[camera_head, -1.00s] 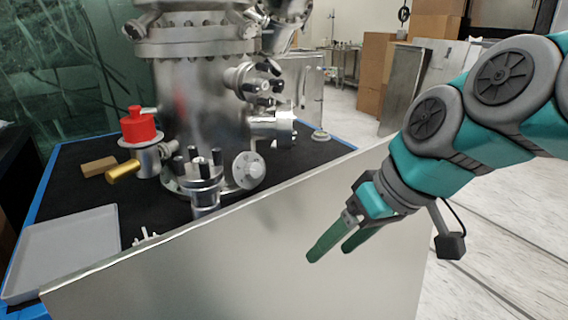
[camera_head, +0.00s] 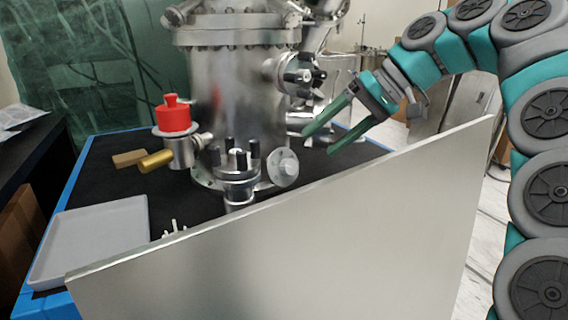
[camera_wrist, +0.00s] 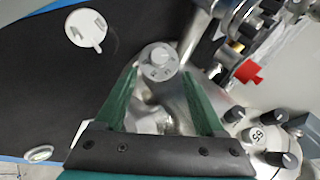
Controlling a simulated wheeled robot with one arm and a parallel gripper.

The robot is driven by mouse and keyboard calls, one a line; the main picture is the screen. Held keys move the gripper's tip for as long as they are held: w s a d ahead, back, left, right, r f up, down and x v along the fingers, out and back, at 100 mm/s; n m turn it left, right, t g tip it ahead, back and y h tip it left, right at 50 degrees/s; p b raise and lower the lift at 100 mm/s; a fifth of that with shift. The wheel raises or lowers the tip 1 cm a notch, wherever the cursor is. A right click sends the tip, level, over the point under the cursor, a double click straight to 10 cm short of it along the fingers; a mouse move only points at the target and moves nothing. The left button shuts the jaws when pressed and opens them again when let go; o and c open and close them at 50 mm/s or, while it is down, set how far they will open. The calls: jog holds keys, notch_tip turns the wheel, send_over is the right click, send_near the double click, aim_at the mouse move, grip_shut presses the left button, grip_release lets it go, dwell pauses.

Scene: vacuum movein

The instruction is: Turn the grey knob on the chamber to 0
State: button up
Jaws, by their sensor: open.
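The grey knob (camera_wrist: 158,60) is a short round cap with small dark marks on its side, on a metal fitting of the chamber, in the wrist view. My gripper (camera_wrist: 160,73) is open, its two green fingers appearing on either side of the knob; whether they reach it in depth I cannot tell. In the head view my gripper (camera_head: 318,143) is at the right side of the steel chamber (camera_head: 240,95), fingers pointing down-left. There the knob is largely hidden behind the fingers. The marks are too small to read.
A flange with black knobs (camera_head: 301,76) sits just above my fingers. A red-capped part (camera_head: 174,117), a brass cylinder (camera_head: 156,160) and a grey tray (camera_head: 92,240) are at left. A tilted pale panel (camera_head: 300,240) stands in front. A white disc (camera_wrist: 87,28) lies on the dark tabletop.

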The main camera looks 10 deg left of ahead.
aim_at(293, 165)
jog(key=shift+b+x, duration=0.9)
jog(key=shift+x, duration=3.1)
jog(key=shift+d, duration=0.1)
jog(key=shift+c, duration=0.2)
grip_shut()
